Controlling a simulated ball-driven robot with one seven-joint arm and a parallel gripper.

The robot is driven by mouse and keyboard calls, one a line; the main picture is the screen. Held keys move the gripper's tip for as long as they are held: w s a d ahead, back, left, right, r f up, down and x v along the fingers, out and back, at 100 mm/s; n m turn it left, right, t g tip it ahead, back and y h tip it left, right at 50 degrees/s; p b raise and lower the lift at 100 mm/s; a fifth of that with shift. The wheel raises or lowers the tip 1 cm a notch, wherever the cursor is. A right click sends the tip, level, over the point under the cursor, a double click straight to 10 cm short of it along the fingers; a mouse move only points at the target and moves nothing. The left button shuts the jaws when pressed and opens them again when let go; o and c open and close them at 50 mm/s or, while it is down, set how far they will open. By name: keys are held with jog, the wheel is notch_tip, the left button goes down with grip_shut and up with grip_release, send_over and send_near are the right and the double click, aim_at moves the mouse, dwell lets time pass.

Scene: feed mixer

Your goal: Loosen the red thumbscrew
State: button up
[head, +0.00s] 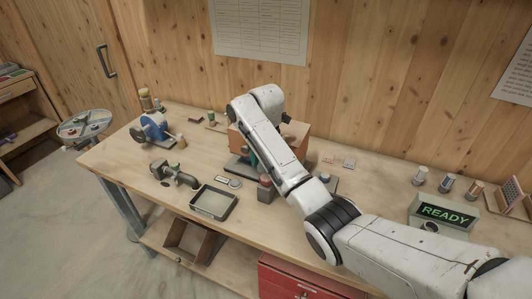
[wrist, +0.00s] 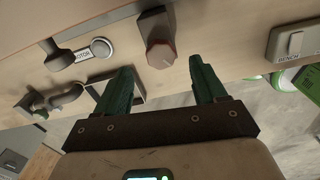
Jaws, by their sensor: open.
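A dull red, flat-faced knob-like piece (wrist: 162,54) on a dark stem shows in the wrist view, just beyond my fingertips. It may be the red thumbscrew; I cannot tell for sure. In the head view a small grey piece with a reddish top (head: 266,186) stands on the bench beside my forearm, perhaps the same thing. My gripper (wrist: 160,72) has two green fingers spread apart, with nothing held between them. The red piece lines up with the gap between the fingers, and no contact is visible. In the head view my arm hides most of the gripper.
A motor switch plate (wrist: 86,53) is left of the red piece, and a bench switch box (wrist: 297,42) is at right. On the bench (head: 118,160) are a dark pipe fitting (head: 180,177), a shallow tray (head: 213,201), a blue machine (head: 152,128) and a READY display (head: 445,214).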

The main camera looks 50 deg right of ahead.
aim_at(266, 176)
notch_tip(266, 176, up, 3)
jog(key=shift+w+d+f+p, duration=0.1)
jog(key=shift+d+p, duration=0.05)
jog(key=shift+p, duration=0.35)
jog(key=shift+r, duration=1.6)
jog(key=shift+a, duration=0.2)
